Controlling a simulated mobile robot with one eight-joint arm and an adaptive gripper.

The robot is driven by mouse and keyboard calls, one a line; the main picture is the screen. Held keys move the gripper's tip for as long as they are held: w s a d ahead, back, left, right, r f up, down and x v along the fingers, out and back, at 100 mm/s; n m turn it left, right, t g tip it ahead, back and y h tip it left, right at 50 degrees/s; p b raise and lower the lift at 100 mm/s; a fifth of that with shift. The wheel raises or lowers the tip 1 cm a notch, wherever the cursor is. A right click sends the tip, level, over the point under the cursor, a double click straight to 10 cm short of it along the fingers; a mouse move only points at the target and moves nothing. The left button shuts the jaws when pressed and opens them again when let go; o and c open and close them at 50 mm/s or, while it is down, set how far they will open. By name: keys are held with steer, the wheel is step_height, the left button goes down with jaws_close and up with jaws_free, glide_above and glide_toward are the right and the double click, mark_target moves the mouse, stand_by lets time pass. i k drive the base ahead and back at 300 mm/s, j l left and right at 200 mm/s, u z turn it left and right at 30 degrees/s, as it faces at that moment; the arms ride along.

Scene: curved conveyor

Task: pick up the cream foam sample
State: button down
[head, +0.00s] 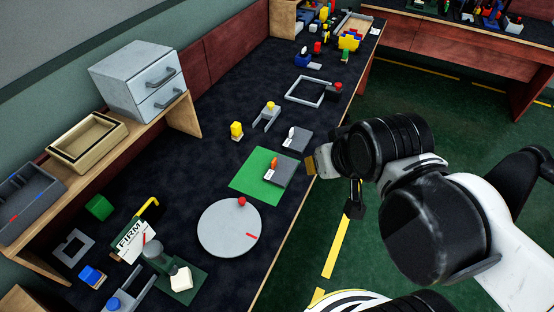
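The cream foam sample (181,279) is a small pale block at the lower left. It sits on a dark green mat (199,284) on the dark tabletop, just right of a grey-green rounded device (160,256). A white card reading "FIRM" (131,240) stands behind that device. My gripper (334,186) is at the right, above the floor beside the table's front edge. It is far from the cream foam sample. Its fingers look spread apart, with nothing seen between them. My arm partly hides the gripper's body.
A grey round disc (230,230) with a red knob lies right of the sample. Beyond it is a bright green sheet (253,178). A blue-and-grey piece (125,296) and blue block (92,276) are left of the sample. A shelf with drawers (138,80) lines the wall.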

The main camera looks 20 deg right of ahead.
mark_target(182, 280)
steer(key=u, duration=1.65)
steer(key=k+l, duration=0.45)
steer(key=l, duration=0.15)
steer(key=k+l+u, duration=0.1)
steer(key=k+l, duration=0.3)
steer(key=l, duration=0.2)
